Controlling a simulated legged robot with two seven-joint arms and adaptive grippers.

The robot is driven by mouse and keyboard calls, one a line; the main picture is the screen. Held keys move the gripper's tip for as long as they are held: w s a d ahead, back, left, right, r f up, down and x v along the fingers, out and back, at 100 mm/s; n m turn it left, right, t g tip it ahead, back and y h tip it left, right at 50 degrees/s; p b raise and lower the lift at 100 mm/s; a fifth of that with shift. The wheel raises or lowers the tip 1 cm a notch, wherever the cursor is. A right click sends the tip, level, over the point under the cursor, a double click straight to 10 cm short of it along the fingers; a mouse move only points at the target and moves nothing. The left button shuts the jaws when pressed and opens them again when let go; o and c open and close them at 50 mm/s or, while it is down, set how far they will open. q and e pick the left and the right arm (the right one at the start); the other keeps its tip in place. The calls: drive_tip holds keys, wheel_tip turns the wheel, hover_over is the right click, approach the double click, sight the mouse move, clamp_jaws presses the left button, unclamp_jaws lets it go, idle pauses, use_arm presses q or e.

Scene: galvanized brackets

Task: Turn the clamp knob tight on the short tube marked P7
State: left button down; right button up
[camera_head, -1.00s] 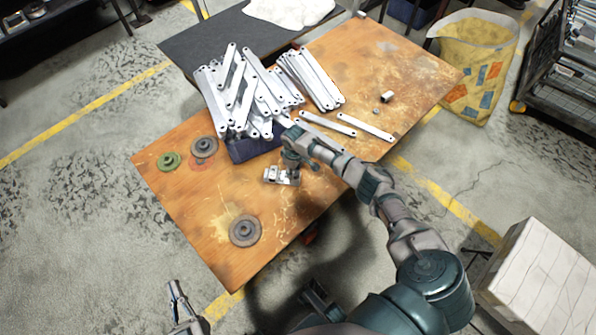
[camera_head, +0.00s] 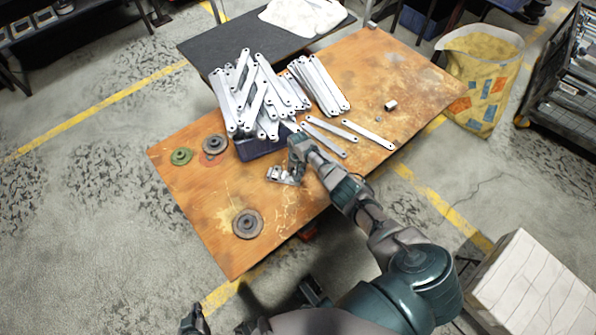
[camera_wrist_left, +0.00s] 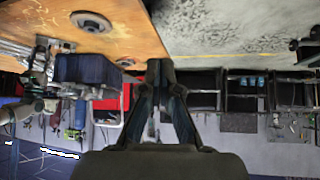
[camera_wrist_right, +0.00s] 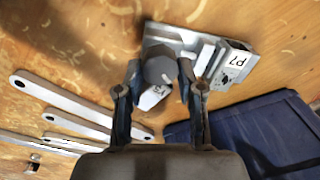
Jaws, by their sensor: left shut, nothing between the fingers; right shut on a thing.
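A grey rounded knob (camera_wrist_right: 158,70) stands up beside the labelled part. My right gripper (camera_wrist_right: 158,80) is shut on this knob; in the head view (camera_head: 296,160) it is over the clamp piece. Another white marked part (camera_wrist_right: 152,98) shows below the knob; its marking is hard to read. My left gripper (camera_head: 195,320) is shut and empty, off the table at lower left; its fingertips meet in its wrist view (camera_wrist_left: 160,68).
A dark blue bin (camera_head: 262,147) and a pile of galvanized brackets (camera_head: 250,95) stand behind the clamp piece. Loose flat brackets (camera_head: 368,134) lie to the right. Grey discs (camera_head: 247,223) and a green disc (camera_head: 181,156) lie on the left. The table's front left is mostly clear.

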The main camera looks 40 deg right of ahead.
drive_tip(key=m, duration=0.1)
drive_tip(key=m+p, duration=0.1)
drive_tip(key=m, duration=0.1)
drive_tip(key=shift+a+m, duration=0.2)
drive_tip(key=shift+m, duration=1.1)
drive_tip(key=m, duration=0.2)
drive_tip(key=shift+d+m+p, duration=0.1)
drive_tip(key=shift+m+p, duration=0.2)
drive_tip(key=shift+p, duration=0.1)
drive_tip(key=m, duration=0.3)
drive_tip(key=shift+m+h, duration=0.3)
drive_tip(key=m, duration=0.3)
drive_tip(key=shift+m, duration=0.3)
drive_tip(key=m, duration=0.4)
drive_tip(key=shift+m, duration=0.3)
drive_tip(key=m, duration=0.3)
drive_tip(key=shift+h, duration=0.3)
use_arm(q)
drive_tip(key=s+a+f+g+y, duration=0.1)
drive_tip(key=s+a+g, duration=0.1)
drive_tip(key=s, duration=0.4)
drive_tip(key=shift+a+f+g, duration=0.2)
drive_tip(key=shift+f+g, duration=0.1)
drive_tip(key=shift+g, duration=0.6)
use_arm(e)
drive_tip(key=shift+s+m, duration=0.1)
drive_tip(key=shift+m, duration=1.9)
use_arm(q)
drive_tip(key=shift+s+f, duration=0.1)
drive_tip(key=shift+s, duration=0.15)
